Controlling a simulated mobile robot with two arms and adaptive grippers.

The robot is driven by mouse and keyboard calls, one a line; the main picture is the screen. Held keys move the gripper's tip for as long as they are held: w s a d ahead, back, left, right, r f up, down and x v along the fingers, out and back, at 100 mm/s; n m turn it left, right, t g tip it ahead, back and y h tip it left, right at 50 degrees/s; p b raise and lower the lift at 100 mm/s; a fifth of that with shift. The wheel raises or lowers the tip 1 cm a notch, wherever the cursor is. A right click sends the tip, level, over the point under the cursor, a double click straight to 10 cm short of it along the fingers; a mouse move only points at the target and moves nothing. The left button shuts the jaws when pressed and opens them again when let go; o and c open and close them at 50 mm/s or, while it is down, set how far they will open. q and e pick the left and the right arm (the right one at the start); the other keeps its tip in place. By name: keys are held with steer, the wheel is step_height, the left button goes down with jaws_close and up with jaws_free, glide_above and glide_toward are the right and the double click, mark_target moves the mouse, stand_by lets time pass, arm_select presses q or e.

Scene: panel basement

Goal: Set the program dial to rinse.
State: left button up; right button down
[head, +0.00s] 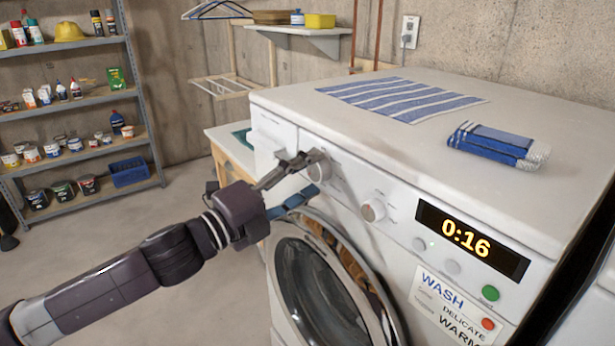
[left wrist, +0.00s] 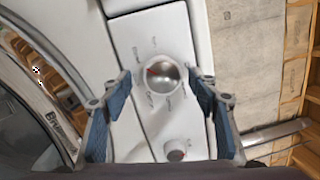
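The white washing machine (head: 290,145) stands at the right of the head view. Its larger silver dial (left wrist: 162,75) is on the front panel, with a red mark on its upper-left part in the left wrist view. The printed labels around it are too small to read. My left gripper (head: 314,175) is open at this dial, one finger above it and one below. In the left wrist view its blue-padded fingers lie on either side of the dial, with gaps showing. A smaller knob (head: 374,210) is farther right on the panel. My right gripper is not in view.
The display (head: 472,241) reads 0:16, with a green button (head: 490,293) and a note (head: 452,305) near it. The round door (head: 325,275) is below the panel. Shelves (head: 75,125) stand left.

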arm_select(q)
steer(key=shift+r, duration=0.1)
steer(key=shift+s+a, duration=0.1)
steer(key=shift+s, duration=0.05)
steer(key=v, duration=1.1)
steer(key=shift+s+a, duration=0.2)
steer(key=shift+a, duration=0.1)
